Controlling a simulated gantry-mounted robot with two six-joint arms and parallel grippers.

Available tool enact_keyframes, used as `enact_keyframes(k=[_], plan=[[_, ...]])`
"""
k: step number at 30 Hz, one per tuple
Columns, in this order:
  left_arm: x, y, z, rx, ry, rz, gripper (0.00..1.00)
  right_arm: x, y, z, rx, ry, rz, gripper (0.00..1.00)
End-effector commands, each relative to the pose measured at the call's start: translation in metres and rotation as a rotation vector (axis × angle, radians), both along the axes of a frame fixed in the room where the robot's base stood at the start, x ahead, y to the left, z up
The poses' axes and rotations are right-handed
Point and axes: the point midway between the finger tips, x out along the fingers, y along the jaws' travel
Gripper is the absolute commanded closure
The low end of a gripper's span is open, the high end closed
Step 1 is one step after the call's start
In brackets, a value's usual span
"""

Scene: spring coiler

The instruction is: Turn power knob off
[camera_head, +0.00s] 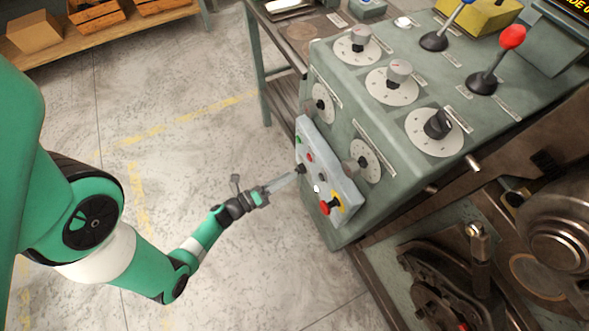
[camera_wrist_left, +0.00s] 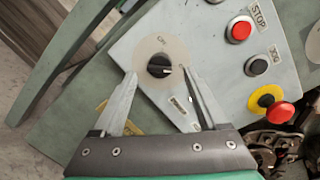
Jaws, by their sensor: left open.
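The power knob (camera_wrist_left: 159,66) is a black round knob with a white pointer mark, on a pale round dial of a grey control panel (camera_wrist_left: 215,85). In the left wrist view its mark points right; the small dial lettering is hard to read. My left gripper (camera_wrist_left: 163,75) is open, with one finger on each side of the knob. I cannot tell whether either finger touches it. In the head view, my left gripper (camera_head: 291,174) reaches the panel (camera_head: 346,190) from the left, at the dark knob (camera_head: 300,169). My right gripper is not in view.
A red stop button (camera_wrist_left: 239,30), a black button (camera_wrist_left: 257,65) and a red emergency button (camera_wrist_left: 281,112) on yellow sit right of the knob. The green machine (camera_head: 395,140) carries several dials and levers (camera_head: 483,82). The floor (camera_head: 190,120) left of it is clear.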

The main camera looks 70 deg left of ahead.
Motion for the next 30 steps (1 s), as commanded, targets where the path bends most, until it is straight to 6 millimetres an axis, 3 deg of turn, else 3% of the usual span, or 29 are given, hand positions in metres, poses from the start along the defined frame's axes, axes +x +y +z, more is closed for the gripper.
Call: enact_keyframes(k=[6,16,28,30], plan=[[0.029,0.007,-0.001,0.001,-0.001,-0.003,0.25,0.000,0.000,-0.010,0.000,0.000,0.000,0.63],[0.033,0.009,0.000,-0.001,0.000,0.000,0.25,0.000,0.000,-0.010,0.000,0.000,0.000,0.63],[0.033,0.009,0.000,-0.001,-0.001,-0.001,0.97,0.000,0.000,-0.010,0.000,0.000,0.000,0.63],[0.033,0.009,0.001,-0.001,-0.002,-0.001,1.00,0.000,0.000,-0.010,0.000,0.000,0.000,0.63]])
